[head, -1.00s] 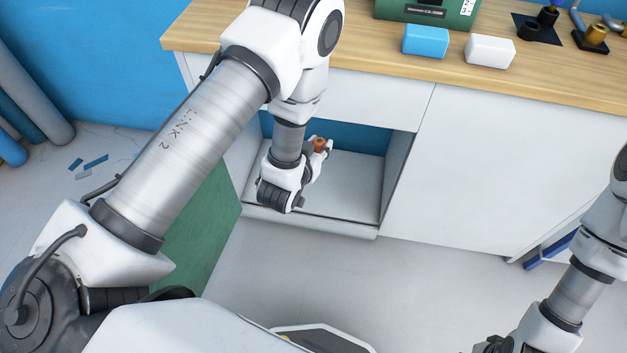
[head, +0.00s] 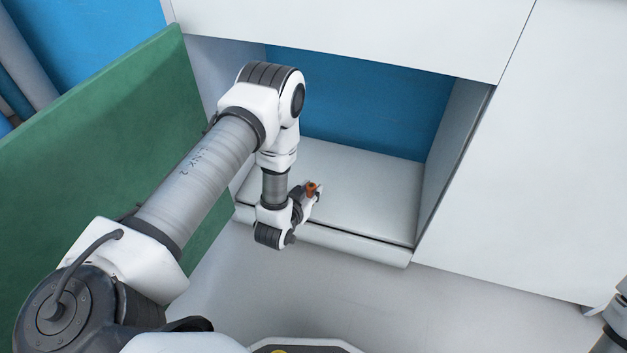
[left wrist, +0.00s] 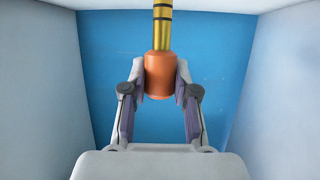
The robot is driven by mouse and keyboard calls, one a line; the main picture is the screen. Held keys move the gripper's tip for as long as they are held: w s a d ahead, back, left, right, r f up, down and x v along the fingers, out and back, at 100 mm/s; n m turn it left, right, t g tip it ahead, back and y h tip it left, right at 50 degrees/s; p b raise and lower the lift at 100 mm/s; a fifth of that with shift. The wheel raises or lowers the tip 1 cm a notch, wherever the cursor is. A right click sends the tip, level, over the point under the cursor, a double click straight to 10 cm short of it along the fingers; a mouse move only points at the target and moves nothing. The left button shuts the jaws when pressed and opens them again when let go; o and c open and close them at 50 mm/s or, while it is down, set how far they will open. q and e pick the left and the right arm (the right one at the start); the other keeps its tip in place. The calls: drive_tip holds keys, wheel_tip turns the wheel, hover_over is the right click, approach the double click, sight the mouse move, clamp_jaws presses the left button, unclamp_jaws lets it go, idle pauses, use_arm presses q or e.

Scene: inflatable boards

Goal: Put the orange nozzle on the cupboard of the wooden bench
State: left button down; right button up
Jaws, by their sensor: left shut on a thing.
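The orange nozzle (head: 311,189) is held between the fingers of my left gripper (head: 309,194), at the front of the open cupboard (head: 375,192) in the bench. In the left wrist view the orange nozzle (left wrist: 159,77) sits upright between the two fingertips of my left gripper (left wrist: 160,80), with a yellow, dark-ringed stem above it. The nozzle appears above the cupboard's light floor; I cannot tell the exact gap. My right gripper is out of view; only a bit of the right arm shows at the lower right.
A green door panel (head: 110,130) stands open at the left. White bench fronts (head: 550,150) stand to the right.

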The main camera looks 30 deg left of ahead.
use_arm(q)
drive_tip(key=w+a+f+b, duration=0.1)
drive_tip(key=w+a+b, duration=0.1)
drive_tip(key=w+a+f+b, duration=0.2)
drive_tip(key=w+a+b, duration=0.1)
drive_tip(key=w+a+f+b, duration=0.2)
drive_tip(key=shift+w+a, duration=0.15)
drive_tip(key=shift+w, duration=0.15)
drive_tip(key=shift+r, duration=0.2)
drive_tip(key=shift+f, duration=0.1)
drive_tip(key=c, duration=0.9)
unclamp_jaws()
